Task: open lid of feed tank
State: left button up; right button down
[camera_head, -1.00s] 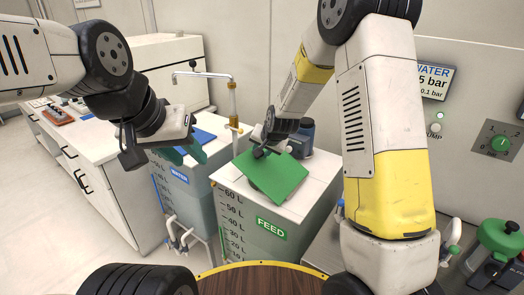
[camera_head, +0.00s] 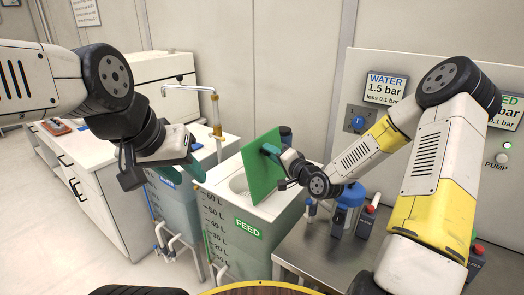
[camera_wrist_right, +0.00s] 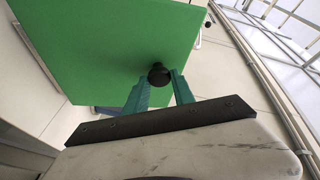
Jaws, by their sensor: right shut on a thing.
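The feed tank (camera_head: 236,234) stands in the middle of the head view, labelled FEED, with a volume scale on its side. Its green lid (camera_head: 258,177) is raised and stands steeply tilted over the top, and part of the round opening (camera_head: 238,184) shows beside it. My right gripper (camera_head: 270,152) is at the lid's right face. In the right wrist view its green fingers (camera_wrist_right: 159,88) are closed around the lid's black knob (camera_wrist_right: 159,74). My left gripper (camera_head: 186,169) hangs above the water tank, left of the feed tank, with its fingers partly hidden.
The water tank (camera_head: 178,205) is left of the feed tank, with a tap pipe (camera_head: 190,88) behind it. A metal table (camera_head: 318,247) with a blue-capped container (camera_head: 347,208) and bottles is at the right. A white bench (camera_head: 95,160) is at the left.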

jog(key=shift+s+d+f+m+t+y, duration=0.25)
jog(key=shift+s+d+t, duration=0.25)
jog(key=shift+d, duration=0.15)
jog(key=shift+s+d+f+m+t+y, duration=0.15)
jog(key=shift+s+d+t+y, duration=0.2)
jog(key=shift+s+d, duration=0.25)
jog(key=shift+s+d+f+m+t+y, duration=0.2)
jog(key=shift+s+d+t, duration=0.25)
jog(key=shift+d, duration=0.25)
jog(key=c, duration=1.1)
grip_release()
jog(key=shift+w, duration=0.1)
jog(key=shift+d, duration=0.1)
jog(key=v, duration=0.7)
jog(key=shift+s+d, duration=0.15)
jog(key=shift+s, duration=0.2)
